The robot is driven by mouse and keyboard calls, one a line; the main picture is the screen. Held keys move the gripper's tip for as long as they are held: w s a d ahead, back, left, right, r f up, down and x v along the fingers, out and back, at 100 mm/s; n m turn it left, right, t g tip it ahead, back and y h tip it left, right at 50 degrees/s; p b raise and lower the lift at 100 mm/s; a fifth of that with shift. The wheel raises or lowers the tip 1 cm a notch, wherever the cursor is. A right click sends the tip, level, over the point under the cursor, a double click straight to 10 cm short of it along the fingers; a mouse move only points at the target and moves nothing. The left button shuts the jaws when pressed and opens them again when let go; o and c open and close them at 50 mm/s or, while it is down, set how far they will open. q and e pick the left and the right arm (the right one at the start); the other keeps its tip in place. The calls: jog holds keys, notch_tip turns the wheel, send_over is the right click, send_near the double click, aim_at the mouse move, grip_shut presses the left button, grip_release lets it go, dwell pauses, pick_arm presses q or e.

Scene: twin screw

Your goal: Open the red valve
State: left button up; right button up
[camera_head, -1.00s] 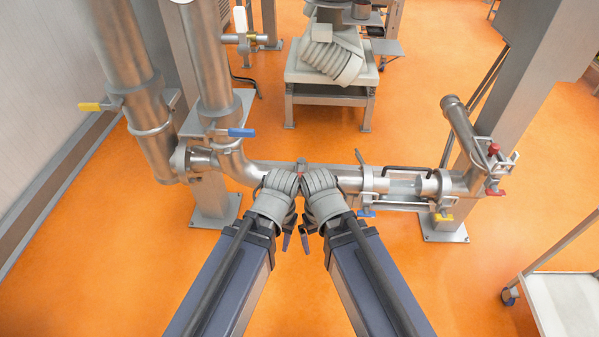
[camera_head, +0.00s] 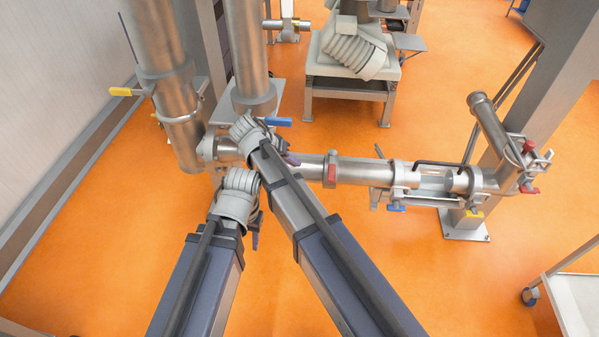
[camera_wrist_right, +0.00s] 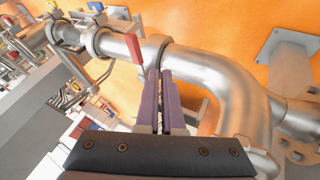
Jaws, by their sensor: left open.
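Red parts show in several places. A red handle (camera_head: 331,172) sits on the middle of the horizontal pipe in the head view. A red knob (camera_head: 529,146) and a red lever (camera_head: 530,190) are at the pipe's right end. My right gripper (camera_head: 291,159) is just left of the red handle, in front of the pipe, apart from the handle. The right wrist view shows its purple fingers (camera_wrist_right: 160,72) side by side with a narrow gap, nothing visible between them, near a red handle (camera_wrist_right: 133,47). My left gripper (camera_head: 255,234) is open, lower left, below the pipe; its fingertips are partly hidden.
Blue levers (camera_head: 275,122) and yellow levers (camera_head: 121,92) sit on the pipework. Steel pipes (camera_head: 165,45) rise at the left, beside a wall. A steel column (camera_head: 545,75) stands at the right, and a cart (camera_head: 575,300) is at the lower right. The orange floor in front is clear.

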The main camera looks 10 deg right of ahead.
aim_at(332, 167)
jog(key=shift+w+a, duration=0.15)
jog(key=shift+w, duration=0.05)
grip_shut()
jog(key=w+d+f+b, duration=0.1)
jog(key=d+f+b, duration=0.7)
jog(key=d, duration=0.1)
jog(key=shift+d, duration=0.25)
